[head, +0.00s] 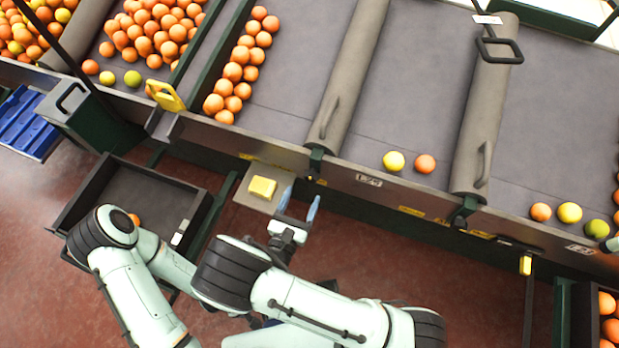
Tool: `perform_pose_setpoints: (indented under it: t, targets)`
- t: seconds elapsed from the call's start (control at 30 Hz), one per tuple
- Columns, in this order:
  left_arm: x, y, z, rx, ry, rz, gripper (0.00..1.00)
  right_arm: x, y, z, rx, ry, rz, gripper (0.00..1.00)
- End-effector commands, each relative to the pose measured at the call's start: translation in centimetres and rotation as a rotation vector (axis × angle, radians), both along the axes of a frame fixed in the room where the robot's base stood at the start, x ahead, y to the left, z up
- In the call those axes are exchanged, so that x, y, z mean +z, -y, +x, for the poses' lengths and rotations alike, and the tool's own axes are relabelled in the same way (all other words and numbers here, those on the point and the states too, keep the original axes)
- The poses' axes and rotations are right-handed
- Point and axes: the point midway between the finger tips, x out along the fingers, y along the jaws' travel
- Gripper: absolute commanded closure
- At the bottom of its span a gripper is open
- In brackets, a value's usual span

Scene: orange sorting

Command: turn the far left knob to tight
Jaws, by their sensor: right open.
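My right gripper (299,203) is open and empty, with its two blue fingertips apart. It is just right of a yellow block-shaped knob (262,188) on a grey plate, below the front rail of the sorting table; a small gap shows between them. A yellow handle-like part (165,95) is at the upper left, on the table's front edge. Another small yellow part (526,265) hangs below the rail at the right. I cannot tell any tight mark or setting. My left arm is at the lower left, and its gripper does not show.
Grey sloping lanes (400,90) with padded dividers (345,75) lie above the rail (400,190). Oranges (240,65) crowd the left lanes. A dark open tray (140,190) is at the left, by a blue crate (25,125). Red floor is below.

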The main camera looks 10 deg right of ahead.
Motion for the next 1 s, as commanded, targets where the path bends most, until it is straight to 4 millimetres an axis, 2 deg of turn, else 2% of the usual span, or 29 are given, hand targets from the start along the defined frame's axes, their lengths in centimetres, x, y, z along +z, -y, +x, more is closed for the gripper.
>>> perform_pose_setpoints:
  t: [0.1, 0.3, 0.5, 0.73, 0.77, 0.9, 0.93, 1.0]
  targets:
    - [0.4, 0.0, 0.2, 0.000, 0.002, 0.000, 0.00, 0.1, 1.5, 2.1, -0.004, 0.000, 0.000, 0.29]
    - [0.8, 0.0, 0.4, 0.000, 0.004, 0.000, 0.00, 0.0, 3.1, 4.5, -0.003, 0.000, 0.000, 0.29]
    - [0.9, 0.0, 0.4, 0.000, 0.004, 0.000, 0.00, 0.0, 3.7, 5.4, 0.000, -0.001, 0.001, 0.29]
    - [0.9, 0.0, 0.4, 0.000, 0.004, 0.000, 0.00, 0.0, 3.7, 5.4, 0.000, -0.001, 0.001, 0.29]
    - [0.9, 0.0, 0.4, 0.000, 0.004, 0.000, 0.00, 0.0, 3.7, 5.4, 0.000, -0.001, 0.001, 0.32]
    - [0.9, 0.0, 0.4, 0.000, 0.004, 0.000, 0.00, 0.0, 3.7, 5.4, -0.001, -0.001, 0.001, 0.78]
    - [0.9, 0.0, 0.4, 0.000, 0.004, 0.000, 0.00, 0.0, 3.7, 5.4, -0.001, -0.001, 0.001, 0.85]
    - [0.9, 0.0, 0.4, 0.000, 0.004, 0.000, 0.00, 0.0, 3.7, 5.4, -0.001, -0.001, 0.001, 0.85]
